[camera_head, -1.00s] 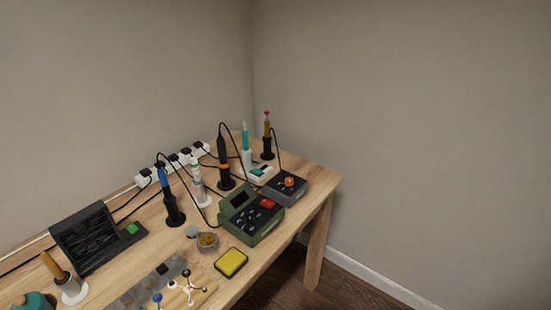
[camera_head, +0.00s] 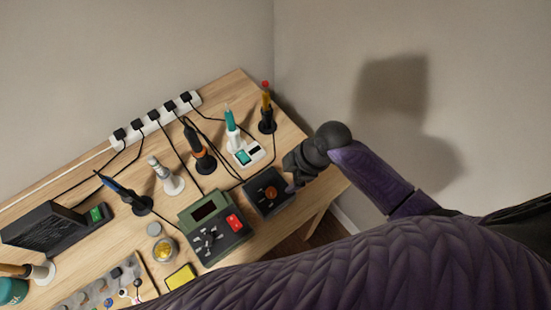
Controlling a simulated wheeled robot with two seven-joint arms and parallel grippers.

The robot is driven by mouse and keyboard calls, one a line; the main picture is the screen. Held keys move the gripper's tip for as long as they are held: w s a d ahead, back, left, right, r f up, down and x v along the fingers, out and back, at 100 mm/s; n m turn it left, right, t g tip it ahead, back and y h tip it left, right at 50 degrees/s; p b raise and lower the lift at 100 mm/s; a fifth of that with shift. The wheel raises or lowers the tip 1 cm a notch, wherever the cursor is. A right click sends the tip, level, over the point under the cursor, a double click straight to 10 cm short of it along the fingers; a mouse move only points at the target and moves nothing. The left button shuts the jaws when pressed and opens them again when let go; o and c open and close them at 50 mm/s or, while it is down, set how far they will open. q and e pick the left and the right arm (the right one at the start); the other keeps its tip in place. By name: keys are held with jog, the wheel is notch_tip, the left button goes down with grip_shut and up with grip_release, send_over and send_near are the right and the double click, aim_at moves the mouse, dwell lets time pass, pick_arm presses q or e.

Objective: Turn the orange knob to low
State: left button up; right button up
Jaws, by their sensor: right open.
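The orange knob (camera_head: 271,191) sits on top of a small dark grey soldering station (camera_head: 262,205) at the right end of the wooden bench. Its setting is too small to read. My right gripper (camera_head: 291,177) is open, just to the right of and above the knob, over the station's right edge. The fingers look dark and small, and I cannot tell whether they touch the station. The knob appears apart from the fingers. My left gripper is out of view.
A green station (camera_head: 212,232) with a red switch stands left of the grey one. A white station (camera_head: 246,153) and an upright iron holder (camera_head: 267,126) stand behind. A power strip (camera_head: 155,123) runs along the back, with cables across the bench. My purple arm covers the lower right.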

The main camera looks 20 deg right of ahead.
aim_at(272, 192)
jog(key=b+x, duration=0.1)
jog(key=x, duration=0.2)
jog(key=b+x, duration=0.1)
jog(key=x, duration=0.2)
jog(key=b+x, duration=0.2)
jog(key=x, duration=0.1)
jog(key=shift+s+a, duration=0.15)
jog(key=shift+s, duration=0.15)
jog(key=shift+a+f, duration=0.2)
jog(key=shift+f, duration=0.1)
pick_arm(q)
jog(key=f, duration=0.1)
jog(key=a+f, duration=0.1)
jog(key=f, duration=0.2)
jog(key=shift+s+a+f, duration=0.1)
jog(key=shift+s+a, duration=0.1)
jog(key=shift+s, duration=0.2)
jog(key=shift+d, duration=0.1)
pick_arm(e)
jog(key=shift+c, duration=0.5)
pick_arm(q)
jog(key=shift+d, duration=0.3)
pick_arm(e)
grip_shut()
